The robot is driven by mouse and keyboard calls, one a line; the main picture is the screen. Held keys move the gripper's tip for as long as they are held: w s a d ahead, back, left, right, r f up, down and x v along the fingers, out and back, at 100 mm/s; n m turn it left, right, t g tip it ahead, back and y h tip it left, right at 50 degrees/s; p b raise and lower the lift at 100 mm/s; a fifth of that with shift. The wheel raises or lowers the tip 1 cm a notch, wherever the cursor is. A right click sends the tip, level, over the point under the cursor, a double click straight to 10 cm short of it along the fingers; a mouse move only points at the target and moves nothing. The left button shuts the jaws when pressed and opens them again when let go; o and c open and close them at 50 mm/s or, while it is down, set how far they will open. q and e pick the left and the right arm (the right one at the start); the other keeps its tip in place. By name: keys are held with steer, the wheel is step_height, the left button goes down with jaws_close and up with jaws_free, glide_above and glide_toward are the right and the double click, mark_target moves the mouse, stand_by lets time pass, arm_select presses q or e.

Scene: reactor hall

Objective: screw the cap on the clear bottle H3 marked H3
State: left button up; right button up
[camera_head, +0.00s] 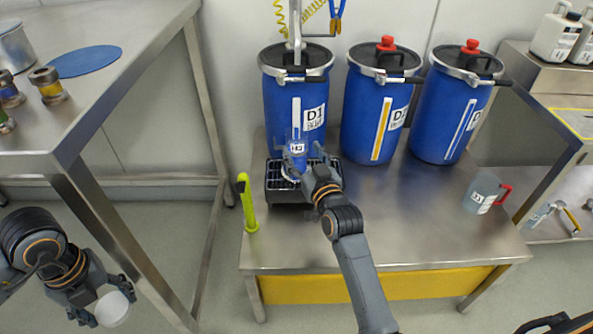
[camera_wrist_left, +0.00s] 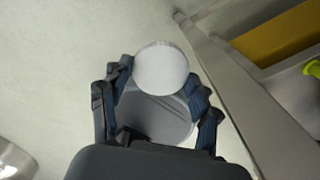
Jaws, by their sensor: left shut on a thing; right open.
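The clear bottle H3 (camera_head: 296,150) has a white label marked H3 and blue contents. It stands upright on a black grated stand (camera_head: 290,193) in front of the left blue drum. My right gripper (camera_head: 304,170) is open at the bottle's right side, its fingers close to the bottle; contact cannot be told. My left gripper (camera_head: 102,304) is shut on a white round cap (camera_head: 114,309) at the lower left, over the floor and far from the bottle. In the left wrist view the cap (camera_wrist_left: 161,70) shows as a pale disc between the fingers.
Several blue drums, including the left drum (camera_head: 284,112), stand at the back of the steel table (camera_head: 400,235). A yellow-green tool (camera_head: 247,203) is at its left edge. A clear jug (camera_head: 483,194) with a red handle stands right. The table's front middle is clear. Another steel table (camera_head: 120,75) is left.

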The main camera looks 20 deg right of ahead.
mark_target(300, 148)
steer(key=shift+w, duration=0.1)
arm_select(q)
step_height(300, 148, down, 2)
steer(key=shift+f+b, duration=0.2)
steer(key=shift+b, duration=0.95)
arm_select(e)
steer(key=w, duration=0.4)
steer(key=shift+w, duration=0.55)
steer(key=shift+r, duration=0.1)
steer(key=shift+c, duration=0.4)
jaws_close()
